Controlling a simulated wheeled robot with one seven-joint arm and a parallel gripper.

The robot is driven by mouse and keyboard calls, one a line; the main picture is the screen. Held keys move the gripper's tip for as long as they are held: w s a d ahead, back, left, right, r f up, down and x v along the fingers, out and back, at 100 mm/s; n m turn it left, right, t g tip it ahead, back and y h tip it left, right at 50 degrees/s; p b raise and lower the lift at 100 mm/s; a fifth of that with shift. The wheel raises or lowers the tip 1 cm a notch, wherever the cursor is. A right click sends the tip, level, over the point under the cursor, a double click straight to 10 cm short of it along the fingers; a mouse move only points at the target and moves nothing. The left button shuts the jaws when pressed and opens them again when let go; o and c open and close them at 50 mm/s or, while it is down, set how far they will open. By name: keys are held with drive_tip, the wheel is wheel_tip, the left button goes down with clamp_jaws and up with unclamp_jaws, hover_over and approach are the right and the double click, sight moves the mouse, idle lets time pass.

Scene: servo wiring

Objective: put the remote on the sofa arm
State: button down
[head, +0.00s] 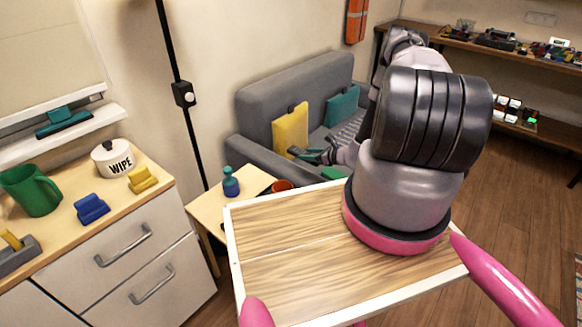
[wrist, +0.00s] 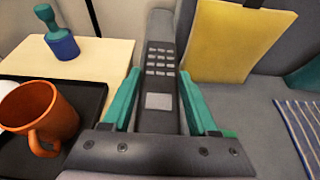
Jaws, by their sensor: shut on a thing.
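The remote (wrist: 160,72) is dark grey with pale buttons and a pale square patch. In the wrist view it lies between the two teal fingers of my gripper (wrist: 160,76), which is shut on it. The grey sofa (head: 275,95) stands by the wall in the head view, with its near left arm (head: 262,156) beside the small table. In the wrist view the sofa arm (wrist: 160,24) shows beyond the far end of the remote, roughly in line with it. I cannot tell whether the remote touches the arm. In the head view my gripper (head: 304,155) is small and the remote is hard to make out.
A yellow cushion (wrist: 232,42) and a striped cloth (wrist: 302,130) are on the sofa, right of my gripper. On the left, a side table (wrist: 98,62) holds a blue-green bottle (wrist: 60,38) and a dark tray (wrist: 92,95) with an orange mug (wrist: 42,118).

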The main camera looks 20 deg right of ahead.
sight(307, 176)
wheel_tip(307, 176, down, 9)
idle(0.4)
drive_tip(key=shift+f, duration=0.1)
drive_tip(key=shift+c, duration=0.9)
unclamp_jaws()
drive_tip(key=shift+r, duration=0.2)
drive_tip(key=v, duration=1.2)
